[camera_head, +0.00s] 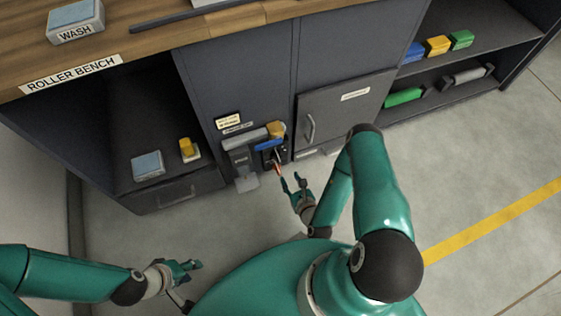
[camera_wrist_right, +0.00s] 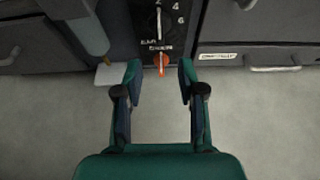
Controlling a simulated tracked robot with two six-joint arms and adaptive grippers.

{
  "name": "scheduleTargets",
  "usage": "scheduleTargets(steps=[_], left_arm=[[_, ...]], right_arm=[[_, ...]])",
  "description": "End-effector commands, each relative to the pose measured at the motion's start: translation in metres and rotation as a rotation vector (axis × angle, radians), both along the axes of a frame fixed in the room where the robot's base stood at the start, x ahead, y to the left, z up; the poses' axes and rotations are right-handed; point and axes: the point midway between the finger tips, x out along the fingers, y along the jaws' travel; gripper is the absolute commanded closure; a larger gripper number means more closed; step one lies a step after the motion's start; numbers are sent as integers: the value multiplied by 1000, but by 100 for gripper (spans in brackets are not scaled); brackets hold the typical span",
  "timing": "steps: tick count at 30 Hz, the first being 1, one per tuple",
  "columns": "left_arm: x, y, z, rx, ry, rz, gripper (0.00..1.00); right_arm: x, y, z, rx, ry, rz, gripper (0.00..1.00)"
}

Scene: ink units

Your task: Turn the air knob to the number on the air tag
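A black dial panel (camera_wrist_right: 160,18) with a white pointer and the numbers 4 and 6 shows at the top of the right wrist view. The pointer stands roughly upright; the panel's top is cut off. An orange-red knob (camera_wrist_right: 161,62) sits below it; its small lettering is unclear. The knob also shows in the head view (camera_head: 277,168). My right gripper (camera_wrist_right: 161,72) is open and empty, its fingertips either side of the knob, apart from it. A small cream tag (camera_head: 229,121) is on the cabinet front, its text unreadable. My left gripper (camera_head: 191,270) looks open and empty above the floor.
A grey cylinder and a yellow block (camera_head: 276,129) are above the panel. A cabinet door (camera_head: 345,110) with a handle is to its right. An open shelf bay with a blue-topped box (camera_head: 147,165) is to its left. The floor (camera_head: 450,170) in front is clear.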

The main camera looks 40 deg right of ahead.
Motion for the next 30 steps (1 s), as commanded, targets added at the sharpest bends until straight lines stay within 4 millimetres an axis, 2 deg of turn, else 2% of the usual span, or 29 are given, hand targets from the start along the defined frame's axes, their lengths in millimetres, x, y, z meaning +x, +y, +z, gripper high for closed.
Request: scheduleTargets(steps=[1,9,15,21,30], left_arm=[[0,0,-6,0,0,0,60],[0,0,-21,0,0,0,60],[0,0,-29,0,0,0,60],[0,0,-32,0,0,0,60],[0,0,-32,0,0,0,60]], right_arm=[[12,-2,-6,-4,-6,3,60],[64,-15,-29,-4,-5,2,60],[92,-22,-40,-1,-3,0,60],[104,-26,-45,0,-2,2,60],[105,-27,-45,2,-2,2,60]])
